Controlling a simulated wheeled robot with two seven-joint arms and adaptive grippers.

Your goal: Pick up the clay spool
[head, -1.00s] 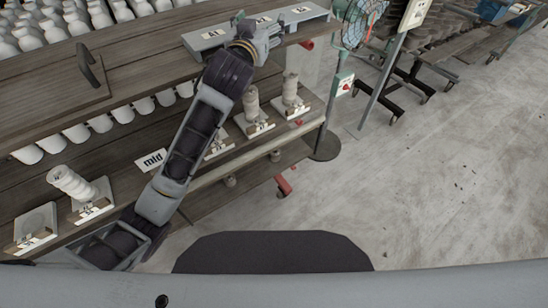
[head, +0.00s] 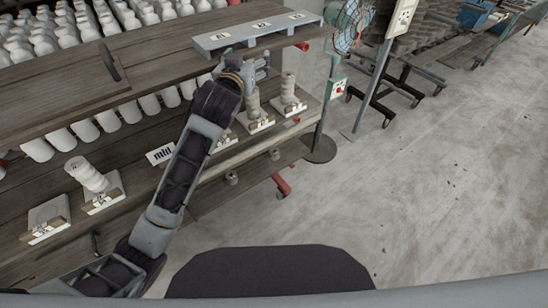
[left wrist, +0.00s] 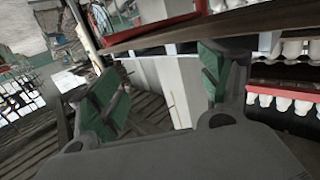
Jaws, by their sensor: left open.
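Several pale clay spools stand on small labelled boards on the middle shelf. In the head view one leaning spool (head: 86,175) is at the left. Another spool (head: 253,103) stands just below my left gripper (head: 258,68), and a third spool (head: 289,86) stands to its right. My left gripper is open and empty, just below the front edge of the top shelf. In the left wrist view its green-padded fingers (left wrist: 163,88) are spread apart with no spool visible between them. My right gripper is out of view.
A grey labelled rack (head: 258,36) sits on the top shelf (head: 150,70) above the gripper. A fan (head: 352,20) on a stand is at the right. The floor (head: 440,200) at right is open.

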